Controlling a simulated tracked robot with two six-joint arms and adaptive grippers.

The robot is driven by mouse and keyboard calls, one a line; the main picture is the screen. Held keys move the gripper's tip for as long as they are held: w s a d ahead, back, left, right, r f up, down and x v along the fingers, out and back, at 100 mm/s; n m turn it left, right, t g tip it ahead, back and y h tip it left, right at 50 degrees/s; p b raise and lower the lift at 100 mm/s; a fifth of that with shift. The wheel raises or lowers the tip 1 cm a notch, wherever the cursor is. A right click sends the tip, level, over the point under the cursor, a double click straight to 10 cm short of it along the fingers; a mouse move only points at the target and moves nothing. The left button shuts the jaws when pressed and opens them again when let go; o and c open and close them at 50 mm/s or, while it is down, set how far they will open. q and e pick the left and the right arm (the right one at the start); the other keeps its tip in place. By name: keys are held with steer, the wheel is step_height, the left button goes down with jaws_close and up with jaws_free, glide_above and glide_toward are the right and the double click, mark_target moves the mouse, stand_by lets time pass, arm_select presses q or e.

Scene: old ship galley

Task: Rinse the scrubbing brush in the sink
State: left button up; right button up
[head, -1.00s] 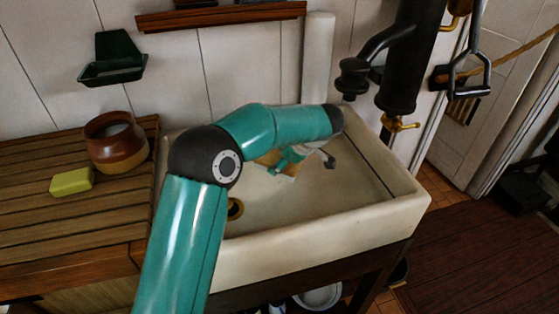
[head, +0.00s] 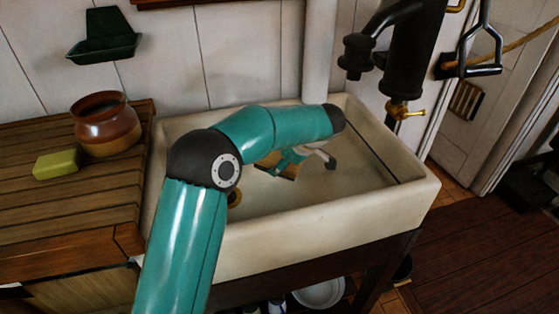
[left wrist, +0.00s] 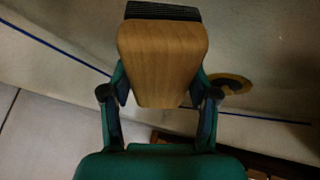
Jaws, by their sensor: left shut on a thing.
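The scrubbing brush (left wrist: 162,58) is a wooden block with dark bristles at its far end in the left wrist view. My left gripper (left wrist: 160,88) is shut on it, one finger on each side of the wood. In the head view the left gripper (head: 297,158) hangs over the sink basin, and a brown part of the brush (head: 271,163) shows beside it, partly hidden by my arm. The sink (head: 330,232) is a wide cream basin with a brass drain (head: 235,198), partly behind my arm. I cannot tell whether the brush touches the basin. My right gripper is out of view.
A black pump (head: 402,60) with a brass tap (head: 403,111) stands behind the sink at right. A brown pot (head: 105,125) and a yellow-green sponge or soap (head: 56,164) sit on the slatted board (head: 75,210) at left. A green wall dish (head: 103,45) hangs above.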

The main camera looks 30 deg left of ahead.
mark_target(279, 159)
arm_select(q)
steer(key=shift+r, duration=0.15)
steer(key=shift+r+p, duration=2.3)
steer(key=shift+r, duration=2)
steer(key=shift+r+p, duration=1.55)
steer(key=shift+r, duration=1.05)
step_height(279, 159, up, 4)
steer(key=shift+p, duration=1.25)
steer(key=shift+s+a, duration=0.1)
